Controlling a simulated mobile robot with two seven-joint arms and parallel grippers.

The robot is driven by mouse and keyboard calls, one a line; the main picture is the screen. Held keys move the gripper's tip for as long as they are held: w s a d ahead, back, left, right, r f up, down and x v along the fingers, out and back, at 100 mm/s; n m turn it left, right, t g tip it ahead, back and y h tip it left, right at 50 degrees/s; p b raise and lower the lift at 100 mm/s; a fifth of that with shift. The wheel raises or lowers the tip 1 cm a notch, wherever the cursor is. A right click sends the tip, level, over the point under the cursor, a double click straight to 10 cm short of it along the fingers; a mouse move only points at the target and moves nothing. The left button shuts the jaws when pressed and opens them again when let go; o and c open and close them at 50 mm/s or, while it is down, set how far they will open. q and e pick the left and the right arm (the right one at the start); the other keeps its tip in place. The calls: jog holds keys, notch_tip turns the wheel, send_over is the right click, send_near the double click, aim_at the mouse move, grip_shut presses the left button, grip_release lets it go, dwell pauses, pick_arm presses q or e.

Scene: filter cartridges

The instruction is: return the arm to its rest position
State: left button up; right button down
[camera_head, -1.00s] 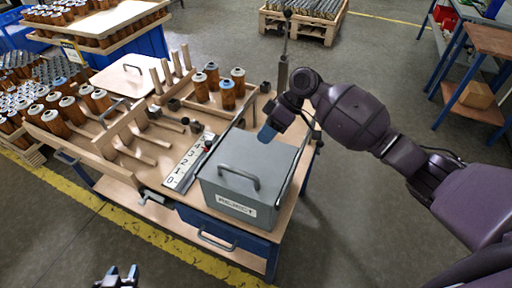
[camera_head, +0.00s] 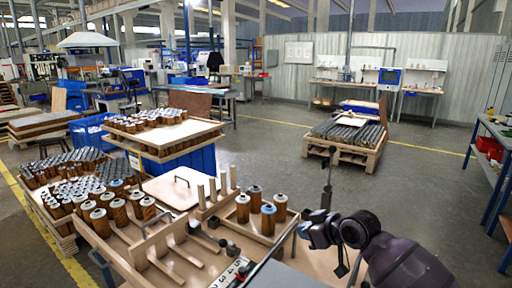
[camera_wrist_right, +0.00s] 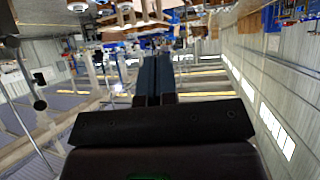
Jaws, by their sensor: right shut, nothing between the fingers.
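My right arm comes in from the lower right in the head view. Its gripper (camera_head: 304,233) hangs over the right part of the workbench, beside a thin upright post (camera_head: 328,185). In the right wrist view the two fingers of this gripper (camera_wrist_right: 154,75) lie together, shut, with nothing between them. My left gripper is not in view.
A wooden tray (camera_head: 262,236) with several orange-brown cartridges stands left of my right gripper. More cartridges fill a crate (camera_head: 62,216) at the left and a raised tray (camera_head: 165,152). Open floor (camera_head: 430,185) lies to the right.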

jog(key=s+d+f+m+t+h, duration=0.1)
jog(key=s+d+f+m+h, duration=0.1)
jog(key=s+d+f, duration=0.2)
jog(key=s+d+f+m+t+h, duration=0.1)
jog(key=s+d+f+m+h, duration=0.2)
jog(key=s+f, duration=0.8)
jog(key=s+d+f+m+t+h, duration=0.1)
jog(key=s+d+f, duration=0.6)
jog(key=s, duration=1.1)
jog(key=shift+s+d+f+m+h, duration=0.15)
jog(key=shift+d+f+m+h, duration=0.05)
jog(key=shift+f+m+h, duration=0.55)
